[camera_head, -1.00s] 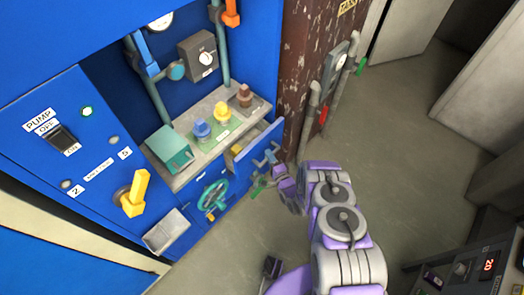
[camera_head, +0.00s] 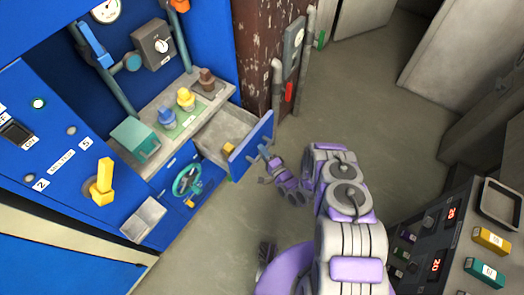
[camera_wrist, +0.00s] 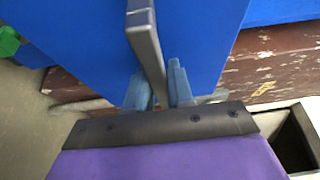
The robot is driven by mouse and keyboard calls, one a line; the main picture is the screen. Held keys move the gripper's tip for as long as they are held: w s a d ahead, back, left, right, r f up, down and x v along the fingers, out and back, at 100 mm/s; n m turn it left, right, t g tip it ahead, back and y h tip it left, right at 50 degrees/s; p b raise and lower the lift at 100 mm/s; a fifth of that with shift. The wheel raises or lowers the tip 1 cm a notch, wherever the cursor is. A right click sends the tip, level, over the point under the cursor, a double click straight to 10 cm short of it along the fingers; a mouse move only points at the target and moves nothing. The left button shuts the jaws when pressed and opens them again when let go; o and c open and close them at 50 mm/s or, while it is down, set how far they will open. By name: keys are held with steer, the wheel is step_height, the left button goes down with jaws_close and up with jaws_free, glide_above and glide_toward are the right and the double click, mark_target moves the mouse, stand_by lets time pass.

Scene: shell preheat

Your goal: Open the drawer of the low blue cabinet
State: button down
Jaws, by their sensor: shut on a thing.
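The low blue cabinet (camera_head: 166,176) stands at the left in the head view. Its drawer (camera_head: 250,146) is pulled well out at the right end, with its grey inside and a small yellow block (camera_head: 229,149) visible. My gripper (camera_head: 264,156) is at the outer face of the drawer front. In the wrist view, the gripper fingers (camera_wrist: 158,92) are closed around the grey handle bar (camera_wrist: 147,45) on the blue drawer front (camera_wrist: 80,35). The tips are partly hidden behind the bar.
A teal handwheel (camera_head: 187,180) and an open grey tray (camera_head: 143,219) are on the cabinet front. Blue and yellow knobs stand on the worktop (camera_head: 170,92). A control console (camera_head: 440,240) stands at right. The floor (camera_head: 370,110) between is clear.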

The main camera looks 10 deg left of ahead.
steer(key=shift+s+f, duration=0.1)
steer(key=shift+f, duration=0.1)
steer(key=c, duration=1.3)
jaws_free()
steer(key=shift+o, duration=1.1)
steer(key=shift+a, duration=0.2)
steer(key=v, duration=0.7)
steer(key=shift+d+b, duration=0.2)
steer(key=shift+b, duration=0.15)
